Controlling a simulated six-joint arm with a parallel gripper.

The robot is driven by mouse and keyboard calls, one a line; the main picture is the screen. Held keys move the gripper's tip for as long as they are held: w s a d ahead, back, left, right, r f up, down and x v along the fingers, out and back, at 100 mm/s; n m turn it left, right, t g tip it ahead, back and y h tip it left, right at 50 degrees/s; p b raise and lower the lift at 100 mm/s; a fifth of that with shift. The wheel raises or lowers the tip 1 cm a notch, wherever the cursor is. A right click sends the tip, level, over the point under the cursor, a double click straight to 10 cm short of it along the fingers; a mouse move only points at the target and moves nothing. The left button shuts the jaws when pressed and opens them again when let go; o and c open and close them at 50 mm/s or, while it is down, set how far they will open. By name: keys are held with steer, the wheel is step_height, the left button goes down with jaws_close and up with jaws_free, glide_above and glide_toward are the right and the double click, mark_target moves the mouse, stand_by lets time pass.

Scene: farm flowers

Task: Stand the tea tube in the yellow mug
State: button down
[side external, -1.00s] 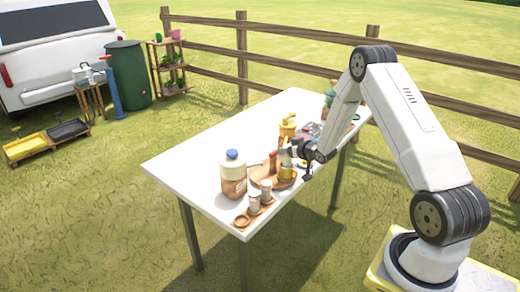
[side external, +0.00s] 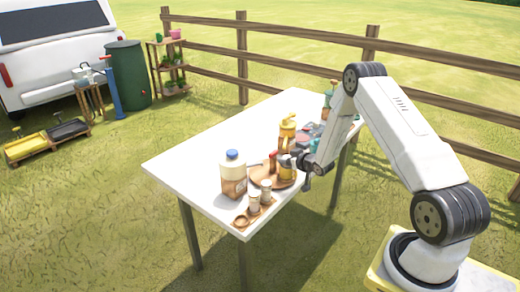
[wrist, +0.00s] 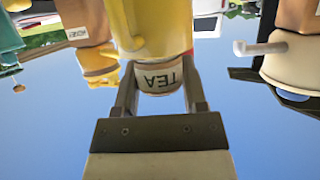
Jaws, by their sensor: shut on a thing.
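My gripper (wrist: 158,92) is shut on the tea tube (wrist: 160,78), a pale tube with the letters TEA, held between its two fingers. The wrist picture is upside down, with sky at the bottom. The yellow mug (wrist: 148,28) lies directly above the tube in that picture and hides the rest of the tube. I cannot tell for sure whether the tube's lower end is inside the mug or behind it. In the side view the yellow mug (side external: 287,174) stands at the brown tray, with my gripper (side external: 287,160) right at its top. The tube is hard to make out there.
A red-topped bottle (side external: 272,160) and yellow jug (side external: 288,128) stand close to my gripper. The table's back left (side external: 220,135) is clear.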

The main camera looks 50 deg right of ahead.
steer(key=shift+f, duration=0.3)
steer(key=shift+c, duration=0.7)
jaws_free()
steer(key=shift+r, duration=0.4)
steer(key=v, duration=1.2)
steer(key=shift+w+r, duration=0.1)
